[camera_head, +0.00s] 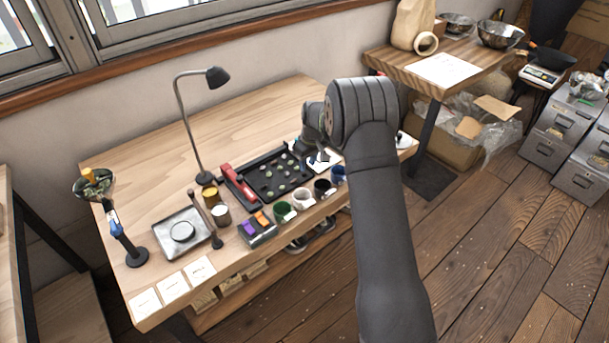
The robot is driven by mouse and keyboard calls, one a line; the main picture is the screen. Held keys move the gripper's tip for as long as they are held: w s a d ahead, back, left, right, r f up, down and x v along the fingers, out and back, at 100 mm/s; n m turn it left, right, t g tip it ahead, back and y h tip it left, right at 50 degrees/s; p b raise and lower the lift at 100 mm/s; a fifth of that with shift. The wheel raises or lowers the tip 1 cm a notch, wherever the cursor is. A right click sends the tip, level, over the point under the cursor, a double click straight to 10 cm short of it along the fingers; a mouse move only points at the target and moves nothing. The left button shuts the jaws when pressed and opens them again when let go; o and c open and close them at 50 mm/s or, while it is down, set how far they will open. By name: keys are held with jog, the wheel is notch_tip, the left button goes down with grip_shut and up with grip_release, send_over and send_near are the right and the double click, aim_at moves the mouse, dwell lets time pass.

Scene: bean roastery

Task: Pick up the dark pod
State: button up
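A black tray (243,170) lies on the wooden table and holds several small greenish and dark round pieces. They are too small for me to tell which one, if any, is the dark pod. My gripper (318,160) hangs over the table beside the right end of the tray, above a white card or pad. My own arm comes in from the lower right and hides part of the table there. The fingertips are tiny, so I cannot see whether they are open, shut or holding something.
Several small cups, including a green one (285,211) and a white one (303,199), line the tray's front side. A black desk lamp (190,125) stands behind it. A scale-like square plate (166,247) sits to the left. The table's back left is clear.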

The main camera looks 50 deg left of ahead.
aim_at(305, 173)
jog(key=f, duration=0.2)
jog(key=a+f, duration=0.1)
jog(key=f, duration=0.1)
jog(key=shift+s+a+f, duration=0.1)
jog(key=shift+f, duration=0.3)
grip_shut()
